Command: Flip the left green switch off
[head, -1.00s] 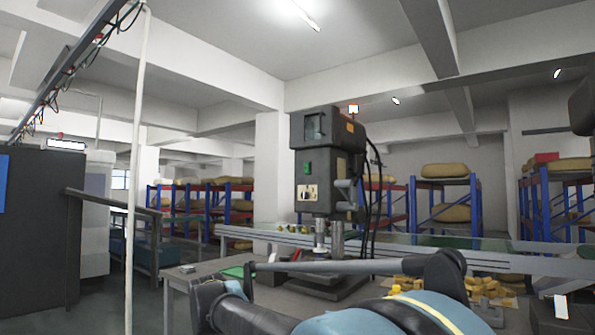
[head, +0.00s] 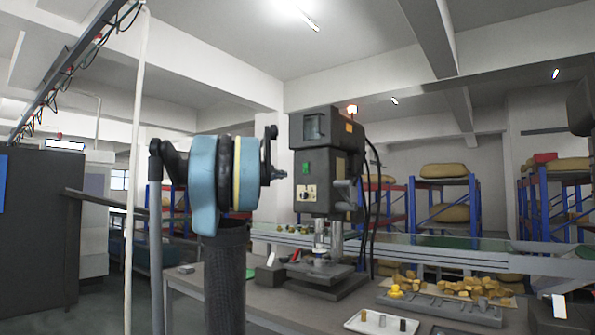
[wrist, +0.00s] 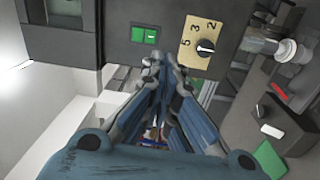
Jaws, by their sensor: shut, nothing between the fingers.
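The green switch (head: 306,168) is a small green rectangle on the front of the dark drill press (head: 318,130), above a dial plate (head: 307,192). In the wrist view the green switch (wrist: 145,34) has two parts side by side, left of the tan numbered dial plate (wrist: 203,42). Whether either part is pressed is too small to tell. My gripper (head: 284,174) is raised just left of the press front, pointing right towards it. In the wrist view my gripper (wrist: 163,60) has its fingertips together and empty, just below the green switch. Contact with the panel is not visible.
Black cables hang at the right of the press. A conveyor (head: 455,254) and loaded racks (head: 445,205) stand behind.

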